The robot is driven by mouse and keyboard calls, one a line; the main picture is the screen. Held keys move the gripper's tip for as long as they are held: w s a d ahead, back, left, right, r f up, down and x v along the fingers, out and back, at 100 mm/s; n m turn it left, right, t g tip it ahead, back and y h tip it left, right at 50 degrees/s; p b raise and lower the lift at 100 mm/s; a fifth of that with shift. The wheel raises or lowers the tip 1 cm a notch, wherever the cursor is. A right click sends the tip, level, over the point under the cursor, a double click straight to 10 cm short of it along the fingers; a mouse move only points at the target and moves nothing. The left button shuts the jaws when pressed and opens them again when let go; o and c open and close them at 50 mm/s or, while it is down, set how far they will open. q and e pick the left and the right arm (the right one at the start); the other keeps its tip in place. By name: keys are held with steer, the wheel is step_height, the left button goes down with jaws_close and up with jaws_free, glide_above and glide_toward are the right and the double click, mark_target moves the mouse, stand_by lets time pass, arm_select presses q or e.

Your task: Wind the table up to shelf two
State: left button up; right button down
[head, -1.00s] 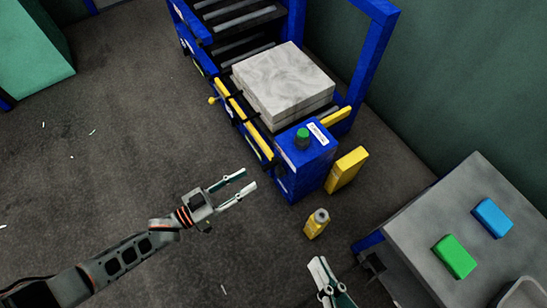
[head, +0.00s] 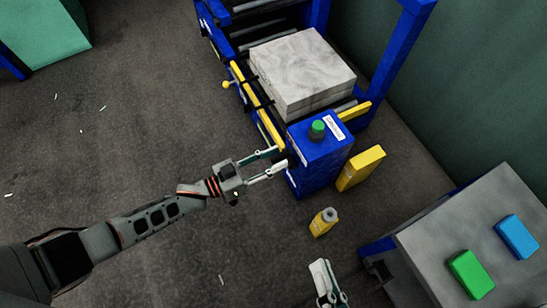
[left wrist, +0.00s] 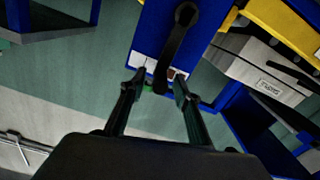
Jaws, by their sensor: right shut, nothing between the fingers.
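The blue lift table (head: 318,172) carries a stack of pale slabs (head: 303,68) on its black rollers. A green knob (head: 317,129) tops its near box. In the left wrist view a black crank (left wrist: 174,45) hangs on the blue panel (left wrist: 150,25), its lower end between my fingertips. My left gripper (head: 281,159) reaches the box's left side in the head view; it also shows in the left wrist view (left wrist: 156,86). Its fingers are apart, and I cannot tell whether they touch the crank. My right gripper (head: 326,280) is shut and empty at the bottom.
A yellow block (head: 361,168) and a yellow bottle (head: 323,222) stand on the floor near the lift table. A grey table (head: 440,225) at the right holds a green block (head: 470,274) and a blue block (head: 517,236). The floor to the left is mostly clear.

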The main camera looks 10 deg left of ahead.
arm_select(q)
steer(key=shift+c, duration=0.4)
jaws_close()
steer(key=shift+s+d+f+m, duration=0.15)
steer(key=shift+s+d+m, duration=0.1)
steer(key=shift+s+m, duration=0.15)
